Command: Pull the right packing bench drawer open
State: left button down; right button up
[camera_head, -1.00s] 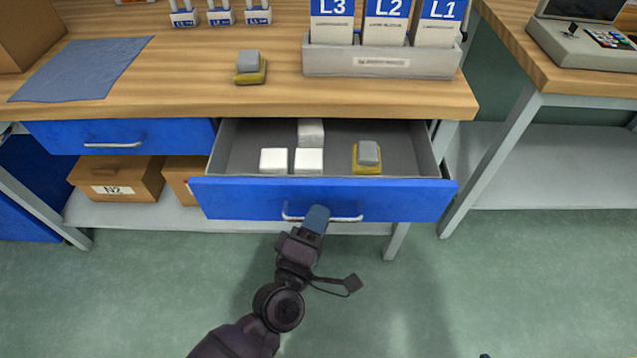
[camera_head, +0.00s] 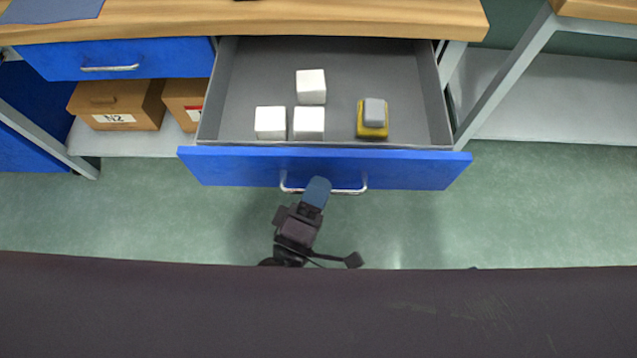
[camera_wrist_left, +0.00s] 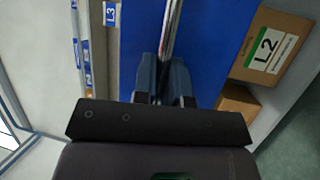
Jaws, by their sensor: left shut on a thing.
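The right packing bench drawer (camera_head: 410,168) has a blue front and a grey inside, and it stands well open below the wooden bench top. Inside it are several white blocks (camera_head: 311,87) and a yellow block with a grey top (camera_head: 373,118). My left gripper (camera_head: 317,190) is at the drawer's metal handle (camera_head: 346,190), shut on it. In the left wrist view the handle bar (camera_wrist_left: 171,32) runs between the two fingers (camera_wrist_left: 165,78). My right gripper is not in view.
A closed blue drawer (camera_head: 110,58) is at the left, with cardboard boxes (camera_head: 118,103) on the shelf below. The bench top (camera_head: 330,20) edge overhangs the drawer's back. A table leg (camera_head: 505,80) stands at the right. Green floor is clear in front.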

pick_arm(q)
jog(key=c, duration=1.2)
grip_release()
jog(key=v, duration=1)
jog(key=shift+s+a+f, duration=0.15)
jog(key=shift+s+a, duration=0.05)
jog(key=shift+s, duration=0.15)
